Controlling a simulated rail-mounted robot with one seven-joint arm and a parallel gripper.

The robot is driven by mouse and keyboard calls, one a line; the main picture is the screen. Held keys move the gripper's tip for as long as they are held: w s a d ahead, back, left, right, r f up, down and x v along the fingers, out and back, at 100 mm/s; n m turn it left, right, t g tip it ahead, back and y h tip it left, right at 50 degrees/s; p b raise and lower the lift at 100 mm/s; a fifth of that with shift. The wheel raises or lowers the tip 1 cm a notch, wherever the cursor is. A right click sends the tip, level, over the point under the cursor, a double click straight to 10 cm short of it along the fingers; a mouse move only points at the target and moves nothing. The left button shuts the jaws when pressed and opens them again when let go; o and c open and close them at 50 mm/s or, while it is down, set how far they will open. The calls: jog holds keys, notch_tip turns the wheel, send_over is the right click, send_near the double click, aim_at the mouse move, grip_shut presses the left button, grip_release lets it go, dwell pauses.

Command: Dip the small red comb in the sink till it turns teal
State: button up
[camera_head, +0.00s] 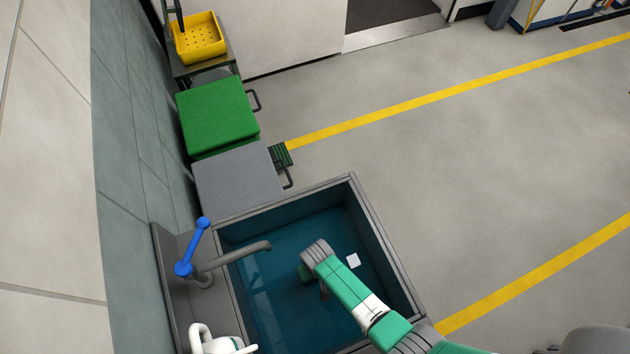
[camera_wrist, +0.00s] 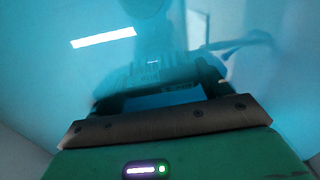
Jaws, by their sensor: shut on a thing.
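The sink (camera_head: 385,255) is a deep grey basin filled with blue-teal water (camera_head: 275,300). My gripper (camera_head: 308,275) reaches down into the basin, and my arm hides most of it in the head view. In the wrist view my gripper (camera_wrist: 158,88) is shut on a flat thing, the comb (camera_wrist: 165,98), which shows as a blue-teal bar between the fingers with faint tooth-like lines beyond it. The blue tint over the whole wrist view makes its true colour hard to tell. No red shows on it. The comb is hidden in the head view.
A grey tap (camera_head: 235,255) with a blue lever (camera_head: 194,245) arches over the sink's left side. A white jug-like thing (camera_head: 215,340) stands at the lower left. A grey top (camera_head: 235,180), a green top (camera_head: 218,115) and a yellow basket (camera_head: 200,38) line the wall beyond.

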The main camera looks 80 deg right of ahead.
jog(key=shift+s+a, duration=0.2)
jog(key=shift+a, duration=0.2)
jog(key=shift+w+d, duration=0.1)
jog(key=shift+d, duration=0.1)
jog(key=shift+w+d+f+b, duration=0.1)
jog(key=shift+w+d+b, duration=0.2)
jog(key=shift+d, duration=0.1)
jog(key=shift+w+d+b, duration=0.35)
jog(key=shift+d, duration=0.45)
jog(key=shift+s+a, duration=0.1)
jog(key=shift+s+a+p, duration=0.35)
jog(key=shift+a+p, duration=0.05)
jog(key=shift+a, duration=0.25)
jog(key=shift+s+a+p, duration=0.3)
jog(key=shift+a+p, duration=0.1)
jog(key=shift+a, duration=0.25)
